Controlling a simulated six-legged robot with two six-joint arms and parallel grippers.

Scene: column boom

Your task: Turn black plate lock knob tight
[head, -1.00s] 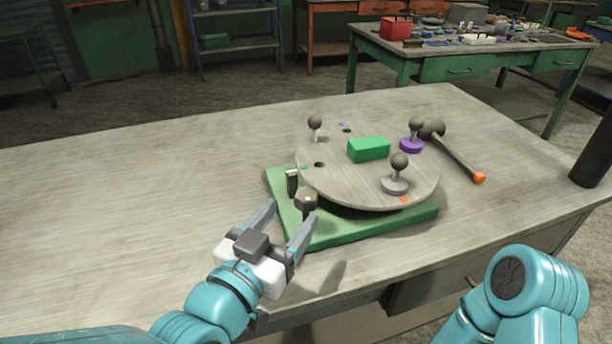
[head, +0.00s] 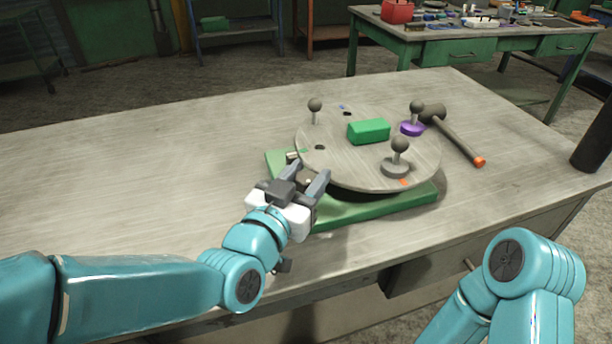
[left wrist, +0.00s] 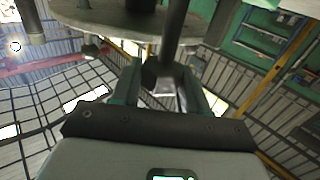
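The round grey plate (head: 345,171) lies level on a green base (head: 375,208) on the table. The dark lock knob (left wrist: 158,75) shows in the left wrist view, a faceted head on a post beside the plate. In the head view my gripper mostly hides it. My left gripper (head: 303,174) is at the plate's near left edge. Its fingers (left wrist: 162,88) stand on either side of the knob, with a gap visible on the right side; contact on the left is unclear. My right gripper is out of view; only part of that arm shows.
The plate carries a green block (head: 369,131), a grey ball-topped knob (head: 397,162), a purple-based knob (head: 412,128) and a ball-topped pin (head: 315,108). A hammer (head: 457,140) lies at right. A dark cylinder (head: 594,145) stands at the right edge. The table's left is clear.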

